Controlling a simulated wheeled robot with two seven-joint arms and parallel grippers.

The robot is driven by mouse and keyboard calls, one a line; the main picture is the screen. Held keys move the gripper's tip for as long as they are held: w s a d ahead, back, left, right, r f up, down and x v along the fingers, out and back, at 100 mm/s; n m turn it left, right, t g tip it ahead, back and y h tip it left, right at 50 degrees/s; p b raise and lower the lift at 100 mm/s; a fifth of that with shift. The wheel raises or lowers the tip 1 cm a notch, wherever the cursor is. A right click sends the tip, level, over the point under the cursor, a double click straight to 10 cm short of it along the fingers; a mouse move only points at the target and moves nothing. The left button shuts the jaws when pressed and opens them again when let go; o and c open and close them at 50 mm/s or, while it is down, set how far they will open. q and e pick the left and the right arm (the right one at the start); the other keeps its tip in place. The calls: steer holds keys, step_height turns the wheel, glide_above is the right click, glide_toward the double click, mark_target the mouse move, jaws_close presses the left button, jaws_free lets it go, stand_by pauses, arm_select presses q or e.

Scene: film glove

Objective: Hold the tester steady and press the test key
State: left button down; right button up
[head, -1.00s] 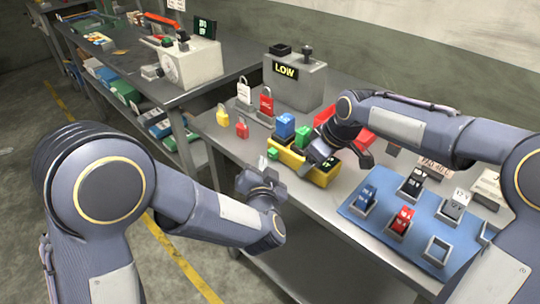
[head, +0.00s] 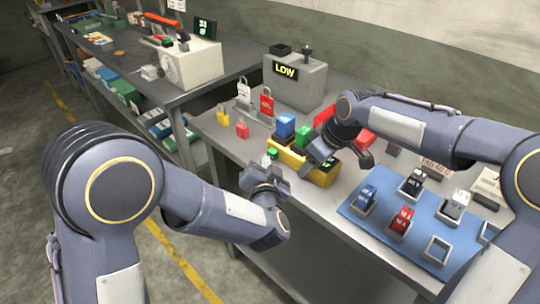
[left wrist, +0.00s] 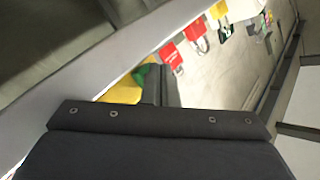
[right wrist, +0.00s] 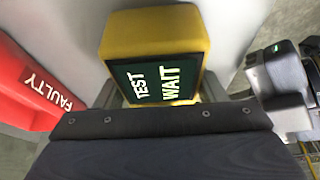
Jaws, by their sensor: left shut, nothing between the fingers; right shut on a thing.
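The yellow tester (head: 285,160) lies near the front edge of the bench. Its dark display (right wrist: 158,80) reads TEST and WAIT in the right wrist view. A small green key (head: 272,153) sits at its left end, and it also shows in the left wrist view (left wrist: 146,72). My right gripper (head: 320,152) is shut on the tester from its right side. My left gripper (head: 267,166) is shut and empty just in front of the key end. In the left wrist view its dark fingers (left wrist: 160,86) are close beside the tester; contact cannot be told.
Blue (head: 285,125) and green (head: 303,134) blocks stand at the tester's back. Padlocks (head: 243,131) lie to the left. A grey box (head: 295,85) reading LOW stands behind. A blue mat (head: 370,222) with several coloured blocks is at right. A red FAULTY bin (right wrist: 25,90) is near my right gripper.

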arm_select(q)
steer(key=shift+w+d+r, duration=0.15)
steer(key=shift+d+r, duration=0.05)
arm_select(e)
steer(key=shift+s+a+r, duration=0.15)
steer(key=shift+a+r, duration=0.05)
arm_select(q)
steer(key=shift+d, duration=0.2)
arm_select(e)
steer(key=shift+s+a+r, duration=0.1)
stand_by(0.6)
arm_select(q)
steer(key=shift+a+f, duration=0.15)
arm_select(e)
steer(key=shift+w+d+f, duration=0.2)
steer(key=shift+w+d, duration=0.05)
steer(key=shift+w, duration=0.05)
arm_select(q)
steer(key=shift+s+a, duration=0.1)
steer(key=shift+s, duration=0.15)
steer(key=shift+s+a, duration=0.15)
steer(key=shift+s, duration=0.05)
arm_select(e)
steer(key=shift+d, duration=0.15)
arm_select(q)
steer(key=shift+s+a, duration=1.5)
steer(key=shift+a, duration=0.2)
